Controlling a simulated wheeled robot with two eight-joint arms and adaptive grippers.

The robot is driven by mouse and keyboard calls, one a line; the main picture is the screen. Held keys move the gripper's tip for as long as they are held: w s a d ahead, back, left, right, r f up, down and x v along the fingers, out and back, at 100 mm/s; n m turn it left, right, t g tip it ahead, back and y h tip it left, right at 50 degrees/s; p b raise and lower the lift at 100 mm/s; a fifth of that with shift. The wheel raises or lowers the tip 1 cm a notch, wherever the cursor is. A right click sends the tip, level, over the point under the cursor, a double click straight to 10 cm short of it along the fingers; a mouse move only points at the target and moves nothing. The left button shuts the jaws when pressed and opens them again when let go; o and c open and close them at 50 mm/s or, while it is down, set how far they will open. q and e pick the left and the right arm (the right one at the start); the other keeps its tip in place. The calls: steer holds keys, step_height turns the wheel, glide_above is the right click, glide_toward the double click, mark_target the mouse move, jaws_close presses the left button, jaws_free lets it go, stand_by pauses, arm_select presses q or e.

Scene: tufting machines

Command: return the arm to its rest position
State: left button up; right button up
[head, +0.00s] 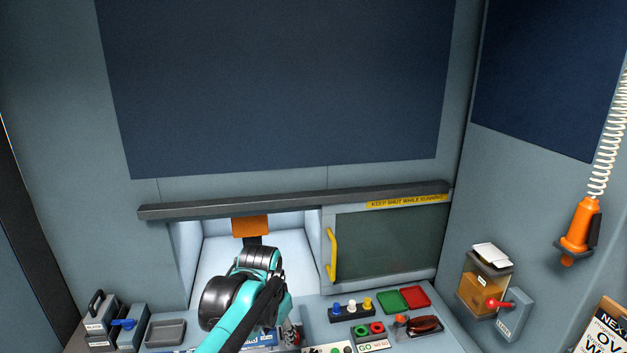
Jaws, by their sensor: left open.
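My left arm, teal and black, comes up from the bottom edge in the head view. My left gripper (273,302) is over the console, in front of the lit recess. It is seen end-on and partly covered by my own arm links. It is open, and I see nothing held in it. My right gripper is not in view.
Buttons (351,308), trays (415,297) and a red-knobbed lever (493,303) lie right. An orange handset (579,228) hangs right.

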arm_select(q)
steer(key=s+a+f+n+t, duration=0.2)
steer(key=s+a+f, duration=0.1)
steer(key=s, duration=0.6)
steer(key=s+a+f+n+t+b, duration=0.1)
steer(key=s+a+f+n+t, duration=0.1)
steer(key=s+a, duration=0.4)
steer(key=s+n, duration=0.1)
steer(key=s, duration=0.2)
steer(key=shift+a+f+n+t, duration=0.15)
steer(key=shift+f+n+t, duration=0.15)
steer(key=shift+f, duration=0.1)
